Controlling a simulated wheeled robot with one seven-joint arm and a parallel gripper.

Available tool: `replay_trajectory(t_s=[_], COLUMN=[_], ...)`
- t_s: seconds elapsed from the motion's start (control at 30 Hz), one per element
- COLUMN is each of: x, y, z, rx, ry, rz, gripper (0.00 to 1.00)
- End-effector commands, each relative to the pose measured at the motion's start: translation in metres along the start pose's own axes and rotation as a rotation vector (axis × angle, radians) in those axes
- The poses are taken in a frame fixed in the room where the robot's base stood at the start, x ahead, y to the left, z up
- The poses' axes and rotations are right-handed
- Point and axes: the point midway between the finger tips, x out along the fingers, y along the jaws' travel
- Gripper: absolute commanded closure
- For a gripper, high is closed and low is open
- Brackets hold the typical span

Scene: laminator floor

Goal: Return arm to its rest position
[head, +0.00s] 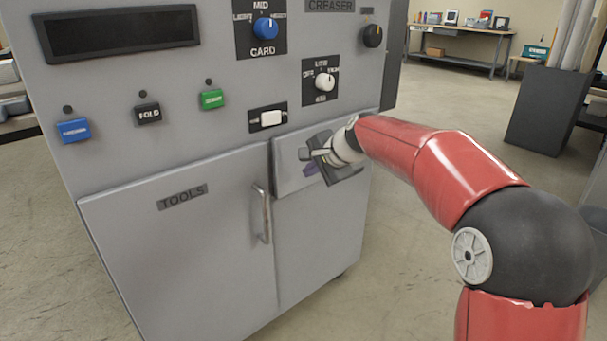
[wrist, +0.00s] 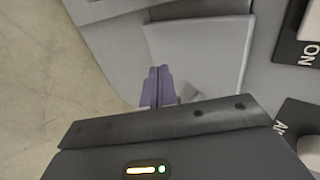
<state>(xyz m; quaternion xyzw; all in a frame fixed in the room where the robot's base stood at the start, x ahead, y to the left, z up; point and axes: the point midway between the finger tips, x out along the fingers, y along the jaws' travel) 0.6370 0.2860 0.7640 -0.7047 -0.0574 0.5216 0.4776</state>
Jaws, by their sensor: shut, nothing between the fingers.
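My red arm reaches in from the right in the head view, bent at its dark elbow. My gripper (head: 310,170) is in front of the machine's upper right front, by a small light grey panel (head: 290,168). In the wrist view its two purple fingers (wrist: 157,74) lie side by side, shut and empty. The light panel (wrist: 200,60) shows behind them there. I cannot tell whether the fingertips touch it. The gripper's dark body hides part of the machine front.
The grey creaser machine (head: 235,165) carries blue, black and green buttons, knobs and a white rocker switch (head: 270,118). A TOOLS door (head: 180,240) with an upright handle (head: 262,213) is below. A dark bin (head: 545,108) and a workbench (head: 460,30) stand behind, with open floor between.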

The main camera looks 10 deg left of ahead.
Motion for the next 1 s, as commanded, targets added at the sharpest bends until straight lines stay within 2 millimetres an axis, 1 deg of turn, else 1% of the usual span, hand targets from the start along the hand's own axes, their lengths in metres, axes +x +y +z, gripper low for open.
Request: replay_trajectory(t_s=[0.03,0.2,0.3,0.47,0.57,0.67,0.7,0.77,0.8,0.87,0.9,0.97,1.0], x=[-0.011,-0.043,-0.058,-0.072,-0.087,-0.116,-0.131,-0.154,-0.17,-0.191,-0.205,-0.224,-0.236], y=[0.001,0.002,0.002,0.003,0.013,0.038,0.053,0.08,0.099,0.129,0.149,0.181,0.202], z=[-0.001,-0.001,-0.001,0.0,0.002,0.01,0.014,0.02,0.025,0.034,0.04,0.05,0.057], rx=[0.0,0.0,0.0,-0.004,-0.04,-0.126,-0.172,-0.246,-0.296,-0.368,-0.415,-0.481,-0.525], ry=[0.002,0.002,0.002,0.003,0.022,0.061,0.082,0.114,0.133,0.157,0.169,0.185,0.193], rz=[0.0,0.002,0.002,0.006,0.026,0.078,0.106,0.157,0.193,0.248,0.284,0.34,0.376], gripper=[1.0,1.0,1.0,1.0,1.0,1.0,1.0,1.0,1.0,1.0,1.0,1.0,1.0])
